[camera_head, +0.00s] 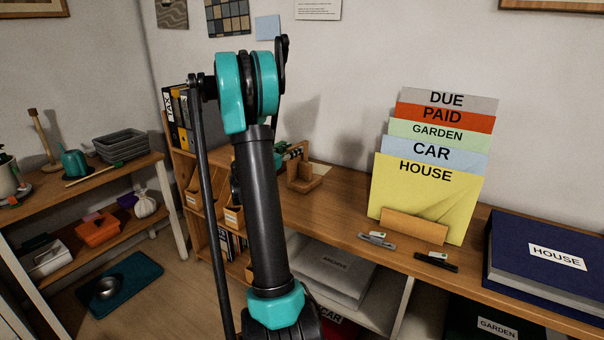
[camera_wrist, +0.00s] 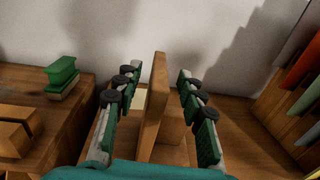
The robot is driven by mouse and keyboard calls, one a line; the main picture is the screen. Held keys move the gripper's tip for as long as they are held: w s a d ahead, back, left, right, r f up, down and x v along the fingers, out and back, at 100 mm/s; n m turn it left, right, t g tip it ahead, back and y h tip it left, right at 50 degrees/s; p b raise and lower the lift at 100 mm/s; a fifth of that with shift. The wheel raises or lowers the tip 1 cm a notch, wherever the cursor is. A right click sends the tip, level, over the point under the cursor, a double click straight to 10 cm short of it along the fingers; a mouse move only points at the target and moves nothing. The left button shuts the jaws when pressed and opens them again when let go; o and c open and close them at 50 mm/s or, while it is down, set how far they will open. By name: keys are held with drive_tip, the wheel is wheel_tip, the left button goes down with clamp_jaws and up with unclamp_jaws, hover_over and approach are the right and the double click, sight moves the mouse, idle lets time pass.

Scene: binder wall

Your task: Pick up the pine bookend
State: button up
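The pine bookend (camera_head: 305,183) stands on the long wooden desk, just right of my arm in the head view. It has an upright wooden panel and a flat foot. In the wrist view, the bookend's upright (camera_wrist: 153,112) rises between the two green and black fingers of my gripper (camera_wrist: 157,77). The fingers are open, one on each side, with a visible gap to the wood on both sides. In the head view my gripper (camera_head: 290,155) is mostly hidden behind my arm, with its finger ends near the bookend.
A card holder with labelled folders (camera_head: 425,185) stands right on the desk, beside two clips and a dark blue HOUSE box (camera_head: 545,262). Left of the bookend is a wooden organiser with binders (camera_head: 178,120). A green-topped object (camera_wrist: 62,75) sits left in the wrist view. The wall is close behind.

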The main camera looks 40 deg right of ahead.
sight(298, 144)
drive_tip(key=x, duration=0.3)
drive_tip(key=shift+w+d+f, duration=0.1)
drive_tip(key=shift+w+d, duration=0.05)
drive_tip(key=shift+d, duration=0.2)
drive_tip(key=shift+c, duration=0.3)
clamp_jaws()
